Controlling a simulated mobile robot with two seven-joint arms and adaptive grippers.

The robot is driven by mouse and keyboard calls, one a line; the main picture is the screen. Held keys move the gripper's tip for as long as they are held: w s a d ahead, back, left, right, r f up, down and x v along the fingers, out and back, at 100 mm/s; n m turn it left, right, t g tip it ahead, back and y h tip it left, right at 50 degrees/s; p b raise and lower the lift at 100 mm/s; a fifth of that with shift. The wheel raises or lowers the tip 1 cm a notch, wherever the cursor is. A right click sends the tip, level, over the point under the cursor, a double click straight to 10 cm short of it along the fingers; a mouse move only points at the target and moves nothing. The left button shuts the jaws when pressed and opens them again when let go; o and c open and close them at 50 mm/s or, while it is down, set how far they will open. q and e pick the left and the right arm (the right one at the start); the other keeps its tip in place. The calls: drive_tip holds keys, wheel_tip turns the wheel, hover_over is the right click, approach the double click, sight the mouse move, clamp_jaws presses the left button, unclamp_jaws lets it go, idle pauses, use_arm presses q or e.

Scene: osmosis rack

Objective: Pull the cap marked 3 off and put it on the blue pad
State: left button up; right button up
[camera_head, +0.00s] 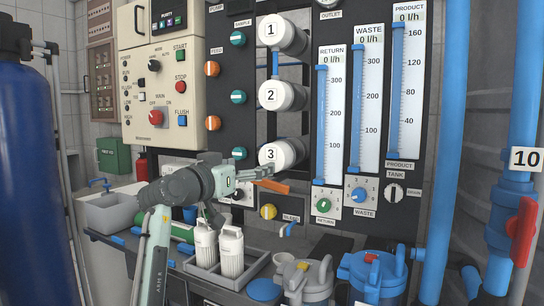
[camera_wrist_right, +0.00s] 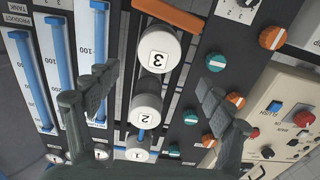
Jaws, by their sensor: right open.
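The white cap marked 3 (camera_head: 277,155) is on the end of the lowest of the stacked white housings on the dark panel. In the right wrist view the cap 3 (camera_wrist_right: 158,48) appears upside down, beyond the fingertips. My right gripper (camera_head: 257,163) is open in front of the panel, its fingers close to cap 3 in the head view. In the right wrist view the open fingers (camera_wrist_right: 155,83) are spread wide with nothing between them. A flat round blue disc, apparently the blue pad (camera_head: 264,290), lies on the bench at the bottom. My left gripper is out of view.
Caps 1 (camera_head: 271,31) and 2 (camera_head: 274,95) are above cap 3. Flow meters (camera_head: 330,120) stand right of the caps. A blue tank (camera_head: 35,180) is at left.

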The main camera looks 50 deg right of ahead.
sight(271, 158)
drive_tip(key=p+x, duration=0.1)
drive_tip(key=x, duration=0.4)
drive_tip(key=shift+d+r+p, duration=0.15)
drive_tip(key=shift+d+p, duration=0.05)
drive_tip(key=shift+p, duration=0.1)
drive_tip(key=x, duration=0.5)
drive_tip(key=shift+w+d, duration=0.1)
drive_tip(key=shift+d, duration=0.25)
drive_tip(key=shift+p+x, duration=0.3)
drive_tip(key=shift+x, duration=0.5)
drive_tip(key=shift+d, duration=0.2)
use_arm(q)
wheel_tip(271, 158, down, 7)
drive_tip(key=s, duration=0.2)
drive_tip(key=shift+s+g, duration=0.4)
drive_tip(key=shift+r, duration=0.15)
use_arm(e)
drive_tip(key=c, duration=1.5)
drive_tip(key=shift+o, duration=0.2)
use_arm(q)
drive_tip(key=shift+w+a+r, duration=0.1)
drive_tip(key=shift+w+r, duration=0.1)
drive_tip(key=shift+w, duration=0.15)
